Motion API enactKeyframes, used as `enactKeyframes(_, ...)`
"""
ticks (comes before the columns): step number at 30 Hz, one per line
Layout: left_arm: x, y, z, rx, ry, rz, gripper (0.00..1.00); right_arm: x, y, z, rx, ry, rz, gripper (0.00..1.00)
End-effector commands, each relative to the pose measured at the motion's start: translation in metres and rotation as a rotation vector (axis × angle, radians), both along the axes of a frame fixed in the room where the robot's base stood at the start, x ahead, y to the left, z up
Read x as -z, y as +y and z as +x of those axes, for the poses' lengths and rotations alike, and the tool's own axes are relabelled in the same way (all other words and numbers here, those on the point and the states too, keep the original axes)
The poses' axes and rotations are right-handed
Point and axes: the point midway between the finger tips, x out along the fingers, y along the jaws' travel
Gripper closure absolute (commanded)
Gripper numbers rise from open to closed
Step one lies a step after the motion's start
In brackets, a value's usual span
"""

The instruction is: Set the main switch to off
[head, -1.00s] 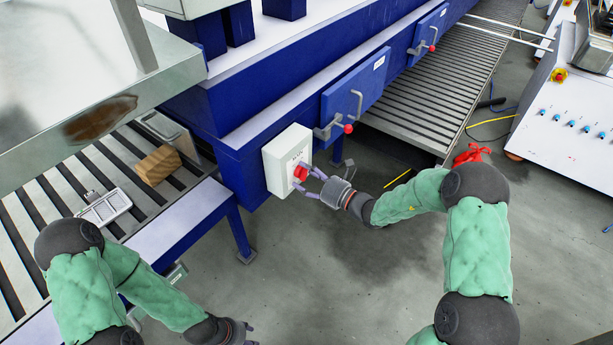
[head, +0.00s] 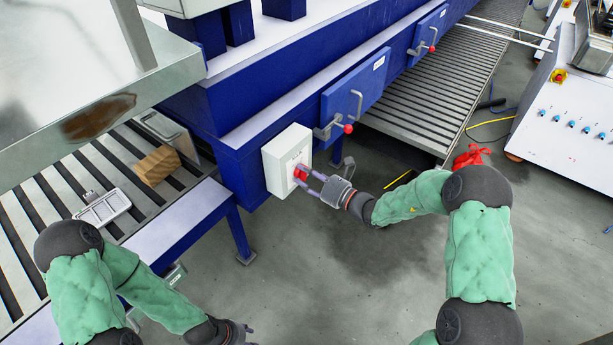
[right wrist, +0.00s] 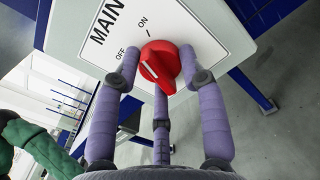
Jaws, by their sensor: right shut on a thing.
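The main switch is a red rotary knob (head: 300,173) on a white box (head: 281,160) fixed to the blue machine frame. The right wrist view shows the red knob (right wrist: 160,66) close up, with the printed words MAIN, ON and OFF on the plate (right wrist: 188,28) beside it. I cannot tell for sure which mark the knob points to. My right gripper (head: 311,181) is shut on the knob, with its purple fingers around it; the fingers (right wrist: 160,80) hide part of its rim. My left gripper (head: 247,331) hangs low at the bottom of the head view, away from the switch; its fingers are unclear.
Two red-knobbed levers (head: 347,128) are on the blue machine beyond the box. A control cabinet (head: 565,125) stands at far right. The grey floor is open below.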

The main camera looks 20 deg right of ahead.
Motion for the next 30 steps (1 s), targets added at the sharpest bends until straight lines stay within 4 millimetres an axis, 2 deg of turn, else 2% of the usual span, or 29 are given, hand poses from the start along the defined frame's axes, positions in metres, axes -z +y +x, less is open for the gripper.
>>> enactKeyframes(2,0.005,0.000,0.000,0.000,0.000,0.000,0.60,0.009,0.002,-0.002,-0.003,-0.026,-0.052,0.91)
enactKeyframes(18,0.039,0.000,0.000,0.000,0.000,0.000,0.60,0.012,0.001,-0.002,-0.005,-0.330,-0.447,0.91)
enactKeyframes(30,0.060,0.000,0.000,0.000,0.000,0.000,0.60,0.012,0.000,-0.001,-0.005,-0.474,-0.633,0.91)
